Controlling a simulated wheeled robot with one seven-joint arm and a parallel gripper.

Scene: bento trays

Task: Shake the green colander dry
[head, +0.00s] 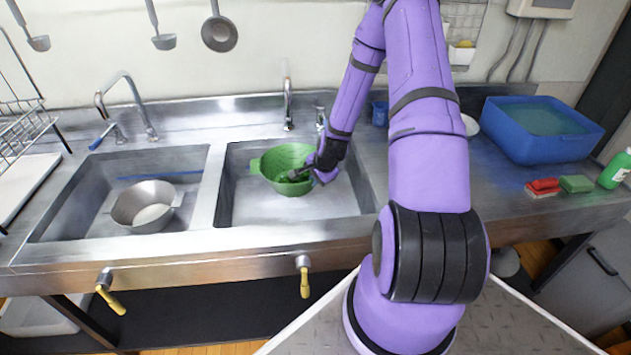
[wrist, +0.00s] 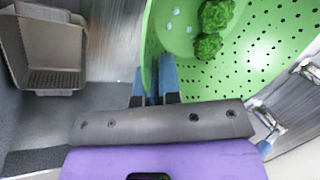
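The green colander (head: 280,160) is in the right sink basin in the head view. The wrist view shows its perforated inside wall (wrist: 272,45) up close. Several pieces of green broccoli (wrist: 212,30) and a few small clear or white bits lie in it. My gripper (head: 296,175) reaches in from the right. In the wrist view, its two blue fingers (wrist: 154,82) stand on either side of the colander's wall, close together and pinching it. I cannot tell whether the colander touches the basin floor.
The left basin holds a metal strainer or pot (head: 146,204). Faucets (head: 288,105) stand behind the basins. On the right counter are a blue tub of water (head: 541,122), red and green sponges (head: 543,187) and a green bottle (head: 614,170). A dish rack (head: 18,130) stands at left.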

